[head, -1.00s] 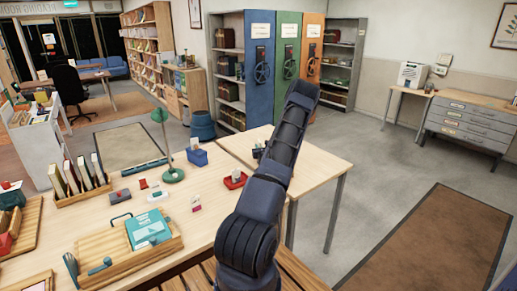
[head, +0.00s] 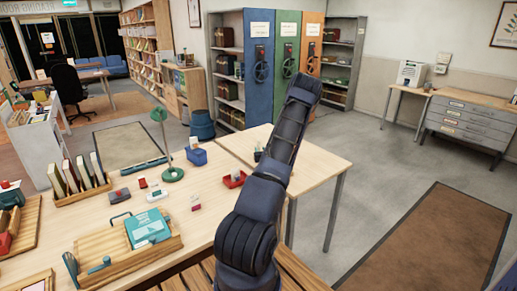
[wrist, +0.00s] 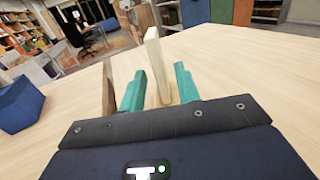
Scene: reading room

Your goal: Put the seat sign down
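In the wrist view, my gripper (wrist: 161,88) shows two teal fingers standing apart. A thin cream upright panel (wrist: 155,62), likely the seat sign, stands between them, seen nearly edge-on. Light tabletop shows on both sides of the panel, so neither finger appears to press on it. Its lower end seems to be on or very near the tabletop. A brown upright piece (wrist: 107,90) is just left of the left finger; I cannot tell whether it belongs to the sign. In the head view my arm hides most of the gripper and the sign.
The light wooden table (head: 318,165) is mostly bare right of my arm. A red tray (head: 233,180), a blue holder (head: 196,157) and a green lamp (head: 172,174) stand to the left. A dark blue box (wrist: 20,105) is left in the wrist view.

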